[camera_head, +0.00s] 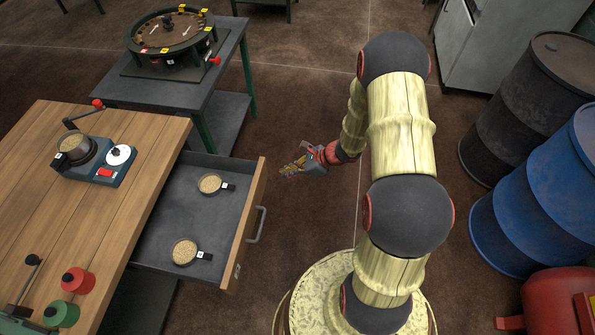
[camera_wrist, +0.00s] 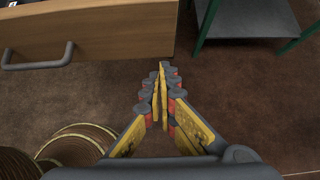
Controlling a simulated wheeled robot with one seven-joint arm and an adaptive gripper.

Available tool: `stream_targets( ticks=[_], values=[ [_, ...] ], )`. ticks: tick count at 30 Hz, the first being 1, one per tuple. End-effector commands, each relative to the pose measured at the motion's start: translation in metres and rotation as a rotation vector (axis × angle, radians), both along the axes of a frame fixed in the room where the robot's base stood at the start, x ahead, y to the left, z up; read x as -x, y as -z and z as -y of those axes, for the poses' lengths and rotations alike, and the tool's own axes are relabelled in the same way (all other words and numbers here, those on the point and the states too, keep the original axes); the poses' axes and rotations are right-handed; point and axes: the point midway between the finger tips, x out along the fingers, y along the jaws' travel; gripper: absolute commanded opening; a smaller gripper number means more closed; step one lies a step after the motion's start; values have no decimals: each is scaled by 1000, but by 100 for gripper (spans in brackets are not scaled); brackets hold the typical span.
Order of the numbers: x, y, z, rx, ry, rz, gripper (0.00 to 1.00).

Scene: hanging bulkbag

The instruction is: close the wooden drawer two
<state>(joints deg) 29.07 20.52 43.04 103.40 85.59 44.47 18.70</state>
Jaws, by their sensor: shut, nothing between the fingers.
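The wooden drawer (camera_head: 250,222) is pulled out of the wooden table's right side, with a grey interior and a grey bar handle (camera_head: 256,224) on its front. Two small round pans of grain, one near the back (camera_head: 210,184) and one near the front (camera_head: 184,251), lie inside it. The drawer front (camera_wrist: 105,33) and its handle (camera_wrist: 38,58) also show at upper left in the wrist view. My gripper (camera_head: 286,171) is right of the drawer front, apart from it. In the wrist view my gripper (camera_wrist: 160,75) has its fingers together and empty.
The wooden table (camera_head: 130,130) carries a device with a pan (camera_head: 90,150) and red and green knobbed parts. A dark table (camera_head: 215,70) with a round apparatus stands behind. Barrels (camera_head: 548,200) and a red tank (camera_head: 555,300) stand at right. Floor between gripper and drawer is clear.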

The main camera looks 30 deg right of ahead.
Motion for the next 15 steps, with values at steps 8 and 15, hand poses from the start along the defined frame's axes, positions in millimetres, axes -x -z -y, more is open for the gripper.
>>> stream_targets(
  ticks=[8,15],
  values=[
    [-23,7,-30,1,-3,3,0],
    [-29,6,-36,1,-1,1,0]
  ],
)
